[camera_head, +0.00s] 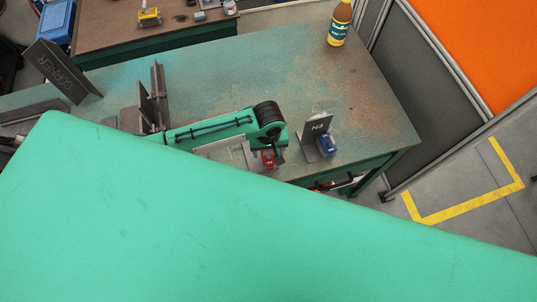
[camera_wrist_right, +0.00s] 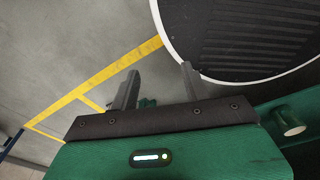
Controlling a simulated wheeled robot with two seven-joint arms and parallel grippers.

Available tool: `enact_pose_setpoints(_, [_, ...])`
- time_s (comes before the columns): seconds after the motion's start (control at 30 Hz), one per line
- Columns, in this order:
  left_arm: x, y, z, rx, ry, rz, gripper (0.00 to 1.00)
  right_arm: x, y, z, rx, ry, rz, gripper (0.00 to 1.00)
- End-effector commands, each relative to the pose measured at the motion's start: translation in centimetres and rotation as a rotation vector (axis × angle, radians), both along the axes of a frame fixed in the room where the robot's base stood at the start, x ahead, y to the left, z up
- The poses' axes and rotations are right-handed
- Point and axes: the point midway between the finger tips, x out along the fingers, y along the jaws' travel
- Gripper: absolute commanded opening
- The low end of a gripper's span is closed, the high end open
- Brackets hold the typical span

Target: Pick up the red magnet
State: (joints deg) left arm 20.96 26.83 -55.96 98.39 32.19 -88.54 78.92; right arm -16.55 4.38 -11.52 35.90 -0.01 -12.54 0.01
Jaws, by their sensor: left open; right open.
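The red magnet (camera_head: 268,159) is a small red block in the head view, by a flat grey plate (camera_head: 228,152) near the green table's front edge. My left gripper (camera_head: 278,153), small and dark at the end of my green arm, is open just at the magnet's right. It partly overlaps the magnet's surroundings, and I cannot tell whether it touches it. The magnet does not show there.
A blue magnet (camera_head: 327,146) stands by an upright plate marked N3 (camera_head: 311,132). Steel angle pieces (camera_head: 158,90) and a CORNER plate (camera_head: 62,70) stand at left. A bottle (camera_head: 340,22) stands at the back. The table's (camera_head: 370,110) right part is clear. My green body part covers the foreground.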

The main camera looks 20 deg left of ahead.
Motion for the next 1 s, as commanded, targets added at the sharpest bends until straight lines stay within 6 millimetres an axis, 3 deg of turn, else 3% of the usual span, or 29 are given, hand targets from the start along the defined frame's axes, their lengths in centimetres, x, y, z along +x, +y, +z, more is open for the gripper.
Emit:
enact_pose_setpoints(0.07, [-0.3, 0.0, -0.8, 0.003, 0.004, 0.0, 0.67, 0.1, -0.1, 1.1, -0.001, 0.0, 0.0, 0.47])
enact_pose_setpoints(0.23, [-0.3, -0.1, -2.8, 0.001, 0.0, 0.0, 0.67, -0.9, -0.3, 1.2, -0.004, 0.012, 0.001, 0.47])
enact_pose_setpoints(0.53, [-0.2, -0.1, -3.3, 0.0, -0.001, 0.0, 0.67, -2.0, -0.7, 1.1, -0.008, 0.026, 0.0, 0.47])
enact_pose_setpoints(0.87, [-0.2, 0.0, -3.2, 0.0, -0.001, 0.0, 0.02, -1.4, -0.7, 1.1, -0.008, 0.019, 0.0, 0.47])
enact_pose_setpoints(1.0, [-0.1, -0.1, -3.1, -0.002, -0.003, 0.0, 0.0, -1.4, -0.6, 1.2, -0.008, 0.019, 0.0, 0.47])
